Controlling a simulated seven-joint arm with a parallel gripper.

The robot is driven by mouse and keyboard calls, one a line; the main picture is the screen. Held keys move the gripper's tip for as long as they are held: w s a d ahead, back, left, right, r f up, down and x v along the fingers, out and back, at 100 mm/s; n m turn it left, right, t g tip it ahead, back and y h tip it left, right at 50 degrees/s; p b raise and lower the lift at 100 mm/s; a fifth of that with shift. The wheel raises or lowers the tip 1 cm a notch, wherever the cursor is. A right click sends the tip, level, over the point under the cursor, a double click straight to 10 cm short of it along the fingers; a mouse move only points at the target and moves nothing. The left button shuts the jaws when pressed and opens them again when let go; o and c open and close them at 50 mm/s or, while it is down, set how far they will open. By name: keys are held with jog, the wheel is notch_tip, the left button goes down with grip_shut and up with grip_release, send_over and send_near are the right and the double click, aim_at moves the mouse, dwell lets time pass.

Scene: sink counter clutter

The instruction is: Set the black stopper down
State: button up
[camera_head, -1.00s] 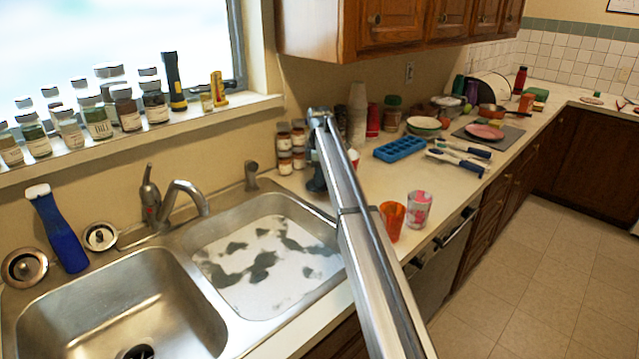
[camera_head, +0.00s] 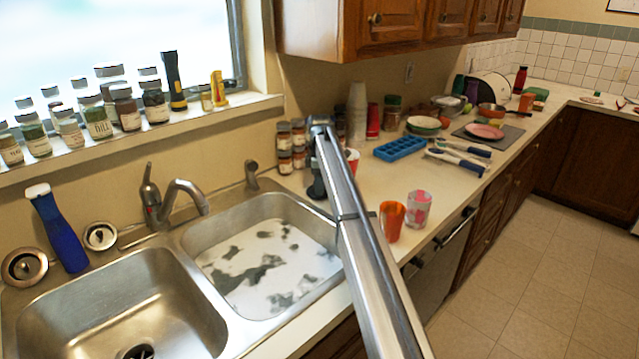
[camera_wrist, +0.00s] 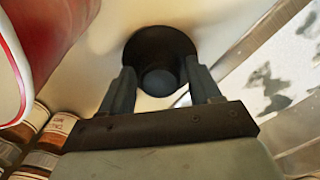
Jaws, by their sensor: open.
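The black stopper (camera_wrist: 158,45) shows in the wrist view as a round, dark piece with a wide rim and a narrower grey middle. It appears to rest on the pale counter (camera_wrist: 105,50), near the sink edge. My gripper (camera_wrist: 160,78) is open, with one finger on each side of the stopper's near part; whether either finger touches it I cannot tell. In the head view my gripper (camera_head: 317,188) is low over the counter, just behind the right basin.
In the wrist view a red cup (camera_wrist: 48,40) stands close on the left, with small spice jars (camera_wrist: 55,130) below it. The right basin (camera_head: 265,260) holds whitish, patchy contents. An orange cup (camera_head: 392,220) and a patterned cup (camera_head: 418,208) stand right of my arm.

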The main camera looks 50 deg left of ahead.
jog(key=shift+r, duration=0.1)
notch_tip(320, 180, up, 12)
dwell(0.6)
dwell(0.4)
